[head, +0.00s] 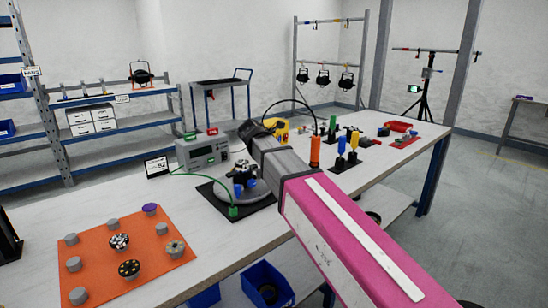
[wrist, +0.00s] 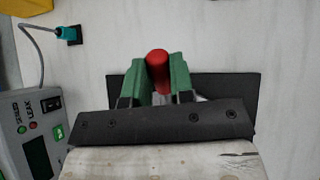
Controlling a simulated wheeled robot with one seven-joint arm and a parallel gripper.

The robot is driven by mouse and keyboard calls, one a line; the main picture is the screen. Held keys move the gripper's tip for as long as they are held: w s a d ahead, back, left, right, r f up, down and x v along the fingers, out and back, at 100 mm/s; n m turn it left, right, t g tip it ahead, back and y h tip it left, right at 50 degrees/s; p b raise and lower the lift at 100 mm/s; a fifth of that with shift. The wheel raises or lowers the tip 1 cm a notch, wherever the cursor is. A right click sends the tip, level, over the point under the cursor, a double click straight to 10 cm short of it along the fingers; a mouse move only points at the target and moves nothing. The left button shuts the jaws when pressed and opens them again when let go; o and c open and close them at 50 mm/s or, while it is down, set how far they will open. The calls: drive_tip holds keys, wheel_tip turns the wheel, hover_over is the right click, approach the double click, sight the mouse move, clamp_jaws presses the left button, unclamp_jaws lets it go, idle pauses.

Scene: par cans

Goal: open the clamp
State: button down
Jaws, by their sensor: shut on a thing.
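In the wrist view my gripper (wrist: 159,78) has its green fingers shut on a red rounded handle (wrist: 157,62), which stands up between them. The handle appears to belong to the clamp. Below it is a black base plate (wrist: 222,84), and a little pale metal shows beside the right finger. The rest of the clamp is hidden behind my fingers and the black gripper body. In the head view my arm reaches over the table, and the fingers and red handle cannot be made out.
A grey meter box (head: 203,152) stands on the table (head: 150,222); a green cable runs from it toward a round fixture (head: 240,188) on a black mat. An orange mat (head: 100,268) with several round pieces lies front left. Orange, blue and yellow upright items stand beyond my arm.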

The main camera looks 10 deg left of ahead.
drive_tip(key=shift+s+a+r+t+h, duration=0.3)
drive_tip(key=shift+a+t+h, duration=0.1)
drive_tip(key=shift+t, duration=0.2)
drive_tip(key=c, duration=1)
unclamp_jaws()
drive_tip(key=shift+f, duration=0.1)
drive_tip(key=shift+o, duration=0.2)
drive_tip(key=v, duration=1)
drive_tip(key=shift+s+a+r, duration=0.2)
drive_tip(key=shift+s+r, duration=0.05)
drive_tip(key=shift+s, duration=0.05)
